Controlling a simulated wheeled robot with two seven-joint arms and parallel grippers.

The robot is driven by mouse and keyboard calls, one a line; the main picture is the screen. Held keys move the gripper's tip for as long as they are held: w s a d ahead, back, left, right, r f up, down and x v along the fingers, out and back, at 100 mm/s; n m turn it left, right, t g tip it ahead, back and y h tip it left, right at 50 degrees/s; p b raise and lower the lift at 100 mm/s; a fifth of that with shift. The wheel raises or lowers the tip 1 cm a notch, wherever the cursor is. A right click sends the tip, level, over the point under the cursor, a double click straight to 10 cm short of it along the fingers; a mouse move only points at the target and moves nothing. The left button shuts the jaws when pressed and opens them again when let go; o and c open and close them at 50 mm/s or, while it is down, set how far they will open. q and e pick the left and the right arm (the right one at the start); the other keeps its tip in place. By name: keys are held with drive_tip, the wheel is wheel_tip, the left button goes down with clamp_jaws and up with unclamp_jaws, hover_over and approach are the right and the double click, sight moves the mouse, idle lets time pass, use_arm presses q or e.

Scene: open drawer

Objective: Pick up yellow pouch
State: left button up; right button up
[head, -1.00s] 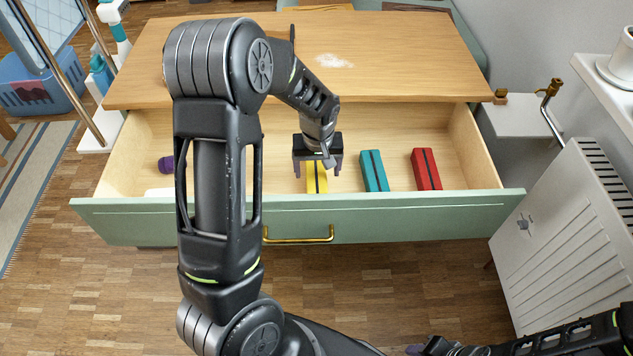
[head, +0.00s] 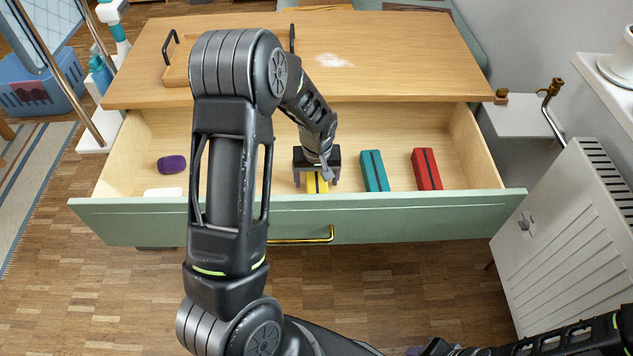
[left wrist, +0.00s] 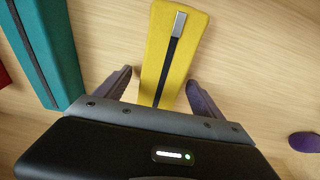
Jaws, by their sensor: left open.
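The yellow pouch (head: 317,184) lies in the open drawer, behind its front panel, with a dark stripe along its top. In the left wrist view the pouch (left wrist: 175,48) shows a zipper with a metal pull at its far end. My left gripper (head: 316,183) is over the pouch and hides most of it in the head view. In the left wrist view the left gripper (left wrist: 158,85) is open, one finger on each side of the pouch, with a gap visible on both sides. My right arm shows at the lower right; its fingertips cannot be made out.
A teal pouch (head: 374,170) and a red pouch (head: 426,169) lie to the right in the drawer. A purple object (head: 171,164) and a white item (head: 164,192) lie to the left. The green drawer front (head: 420,213) and wooden top (head: 420,60) bound the opening.

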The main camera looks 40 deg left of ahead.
use_arm(q)
drive_tip(key=shift+c, duration=0.6)
drive_tip(key=c, duration=1.5)
